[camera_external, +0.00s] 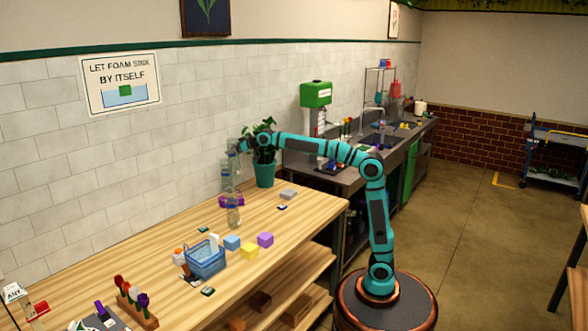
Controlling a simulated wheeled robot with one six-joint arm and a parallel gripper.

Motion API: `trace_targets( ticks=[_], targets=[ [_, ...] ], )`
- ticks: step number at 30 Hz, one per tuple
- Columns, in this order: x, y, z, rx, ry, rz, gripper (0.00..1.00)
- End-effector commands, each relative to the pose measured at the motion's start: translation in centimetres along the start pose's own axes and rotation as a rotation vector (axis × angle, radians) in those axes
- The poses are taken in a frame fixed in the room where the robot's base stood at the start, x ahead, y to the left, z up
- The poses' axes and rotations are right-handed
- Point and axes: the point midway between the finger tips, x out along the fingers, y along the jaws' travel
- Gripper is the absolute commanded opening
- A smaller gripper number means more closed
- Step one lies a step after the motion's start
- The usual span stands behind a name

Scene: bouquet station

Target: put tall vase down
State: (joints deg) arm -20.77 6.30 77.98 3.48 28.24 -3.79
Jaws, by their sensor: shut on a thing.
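The tall vase (227,174) looks like a clear glass column near the white tiled wall, above the far part of the wooden table (135,265). My gripper (234,148) is at its upper end, at the end of my outstretched teal arm, and is shut on it. The fingers are small and partly lost against the clear glass. Another clear glass shape (233,214) shows just below and in front, by the tabletop. I cannot tell whether the held vase touches the table.
A potted plant (264,172) stands close to the right of my gripper. A purple object (239,201) lies by the vase. Bare tabletop lies right of the blocks.

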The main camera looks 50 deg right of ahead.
Motion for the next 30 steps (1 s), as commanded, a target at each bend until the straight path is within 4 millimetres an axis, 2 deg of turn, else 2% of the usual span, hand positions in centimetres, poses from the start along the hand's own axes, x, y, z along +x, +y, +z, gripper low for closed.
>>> trace_targets(
  ticks=[3,12,23,30],
  targets=[
    [0.9,0.0,2.4,0.000,-0.002,0.000,0.00],
    [3.1,0.0,7.5,0.001,0.000,0.000,0.00],
    [4.0,0.0,9.8,0.000,0.000,0.000,0.00],
    [5.1,0.0,12.3,0.001,0.001,0.000,0.00]
  ],
)
